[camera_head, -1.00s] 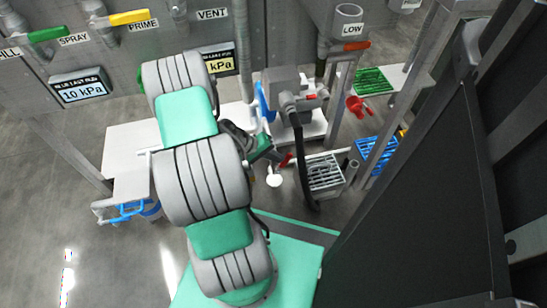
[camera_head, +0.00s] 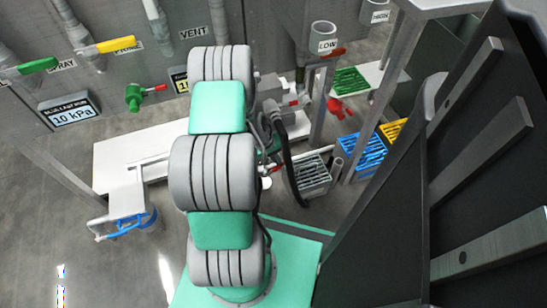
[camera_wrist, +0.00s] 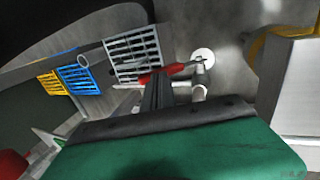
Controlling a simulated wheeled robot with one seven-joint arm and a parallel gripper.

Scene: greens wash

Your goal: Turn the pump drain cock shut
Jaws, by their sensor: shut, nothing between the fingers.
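The pump drain cock shows in the wrist view as a red lever (camera_wrist: 170,70) beside a pale pipe (camera_wrist: 199,82). A round white disc (camera_wrist: 203,56) shows past it on the floor side. My gripper (camera_wrist: 158,82) is shut and empty, its dark fingers reaching to the red lever in the picture. Whether they touch it I cannot tell. In the head view my arm hides the gripper and most of the cock; only a bit of red (camera_head: 271,169) shows at the arm's right edge. The pump (camera_head: 272,92) is partly hidden behind my arm.
A dark hose (camera_head: 287,165) hangs close to the arm's right side. A grey crate (camera_head: 312,179), blue crate (camera_head: 361,156) and yellow crate (camera_head: 394,131) stand to the right. A white bench (camera_head: 118,162) is at left. A large dark panel (camera_head: 390,230) fills the right.

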